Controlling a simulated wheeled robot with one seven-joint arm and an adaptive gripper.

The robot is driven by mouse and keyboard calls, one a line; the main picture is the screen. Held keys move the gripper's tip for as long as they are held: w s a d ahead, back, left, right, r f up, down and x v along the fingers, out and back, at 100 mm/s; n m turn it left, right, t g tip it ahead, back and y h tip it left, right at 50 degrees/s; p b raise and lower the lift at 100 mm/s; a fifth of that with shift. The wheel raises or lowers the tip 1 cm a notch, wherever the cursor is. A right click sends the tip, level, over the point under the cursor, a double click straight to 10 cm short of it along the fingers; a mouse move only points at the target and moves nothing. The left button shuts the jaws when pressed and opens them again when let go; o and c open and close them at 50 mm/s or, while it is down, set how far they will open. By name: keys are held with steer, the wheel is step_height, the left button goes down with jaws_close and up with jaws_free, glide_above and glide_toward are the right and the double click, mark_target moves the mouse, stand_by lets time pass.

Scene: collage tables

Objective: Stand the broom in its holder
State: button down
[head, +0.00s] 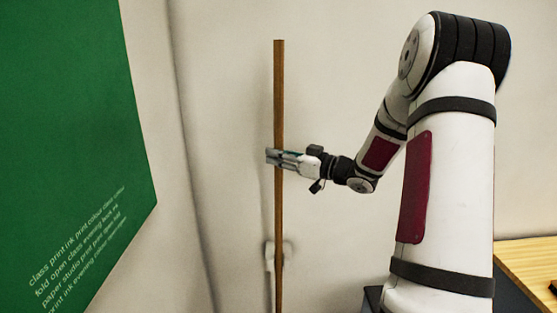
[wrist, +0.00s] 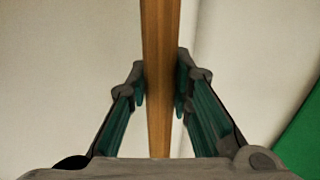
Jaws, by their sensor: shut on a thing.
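The broom's brown wooden handle (head: 279,100) stands upright in the head view, close to the wall. Its lower end and the broom head are out of view. My gripper (head: 274,157) is shut on the handle, above the middle of the part that shows. The wrist view shows the handle (wrist: 160,60) between the two fingers (wrist: 160,88). A small pale wall fitting (head: 270,256), which looks like the holder, sits lower down behind the handle. The handle partly hides it, and I cannot tell whether the two touch.
A green board with white lettering (head: 70,150) is at the left, near the wall corner. A wooden tabletop (head: 530,262) is at the lower right, beyond my arm.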

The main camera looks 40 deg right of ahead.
mark_target(279, 177)
steer(key=shift+w+d+f+b, duration=0.1)
steer(key=shift+f+b, duration=0.5)
steer(key=shift+f, duration=2.9)
steer(key=c, duration=1.4)
jaws_free()
steer(key=shift+f, duration=0.1)
steer(key=shift+c, duration=0.2)
steer(key=p+v, duration=0.1)
steer(key=v, duration=1.1)
